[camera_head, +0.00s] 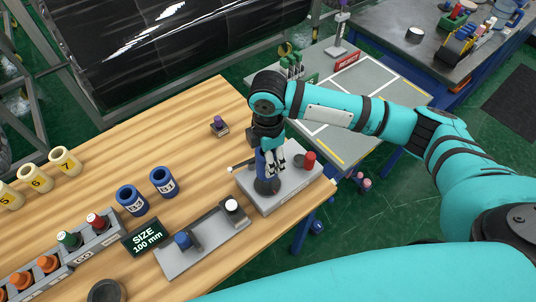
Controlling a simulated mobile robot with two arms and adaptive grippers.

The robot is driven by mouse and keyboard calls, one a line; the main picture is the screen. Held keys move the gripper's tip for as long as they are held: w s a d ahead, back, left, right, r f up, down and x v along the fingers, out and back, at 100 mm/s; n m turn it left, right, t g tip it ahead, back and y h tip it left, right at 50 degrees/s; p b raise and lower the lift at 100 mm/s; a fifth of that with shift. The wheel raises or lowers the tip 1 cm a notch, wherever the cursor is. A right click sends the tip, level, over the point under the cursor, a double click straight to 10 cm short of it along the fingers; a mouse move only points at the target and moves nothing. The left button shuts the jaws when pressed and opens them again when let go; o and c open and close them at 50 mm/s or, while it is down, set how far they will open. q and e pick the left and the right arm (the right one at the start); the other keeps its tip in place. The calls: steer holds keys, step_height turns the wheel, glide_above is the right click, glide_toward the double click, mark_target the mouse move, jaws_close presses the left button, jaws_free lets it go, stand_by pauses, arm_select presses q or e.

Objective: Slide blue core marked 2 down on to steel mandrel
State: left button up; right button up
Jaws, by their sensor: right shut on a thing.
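My right gripper (270,158) points down over the grey fixture plate (286,190) at the table's right edge. It is shut on a blue core (261,165), which stands roughly upright. Its number is not readable from here. The core is right above a dark round base (266,186) on the plate. The steel mandrel itself is hidden by core and gripper, so I cannot tell whether the core is around it. My left gripper is not in view.
A grey tray (205,244) lies left of the plate. A red knob (309,160) stands on the plate close beside the gripper.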

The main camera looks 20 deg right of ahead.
steer(key=shift+f+b, duration=0.9)
steer(key=shift+f, duration=2.35)
stand_by(0.5)
stand_by(0.6)
steer(key=o, duration=1.4)
steer(key=shift+c, duration=0.2)
steer(key=shift+r, duration=0.2)
step_height(320, 180, up, 12)
steer(key=shift+f, duration=0.2)
